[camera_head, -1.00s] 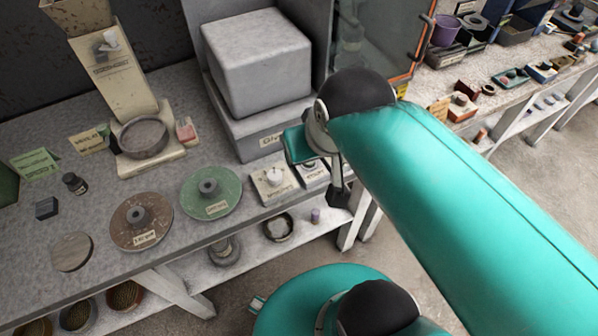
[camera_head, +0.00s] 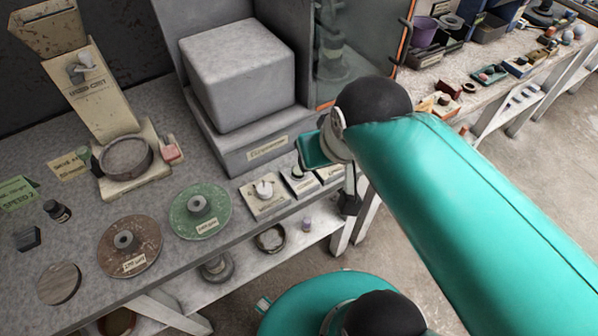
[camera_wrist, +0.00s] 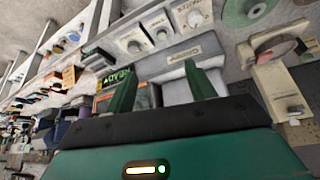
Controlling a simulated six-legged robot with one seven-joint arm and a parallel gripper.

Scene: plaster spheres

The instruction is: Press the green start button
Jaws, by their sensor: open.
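I cannot make out a green start button clearly in either view. Small control boxes stand along the bench's front edge: a white-knob box (camera_head: 264,196), which also shows in the wrist view (camera_wrist: 194,16), a dark-knob box (camera_head: 298,180), also in the wrist view (camera_wrist: 161,32), and a third box partly behind my arm (camera_head: 329,174). In the wrist view my gripper (camera_wrist: 161,68) has its two green fingers apart with nothing between them. The boxes appear beyond the fingertips, not touched. A lit green display reading READY (camera_wrist: 119,78) is partly behind the left finger.
A grey machine with a big block (camera_head: 240,75) stands behind the boxes. A green disc (camera_head: 200,211), a brown disc (camera_head: 129,246) and a beige stand with a bowl (camera_head: 125,160) are to the left. A glass-fronted cabinet (camera_head: 362,50) stands behind my arm.

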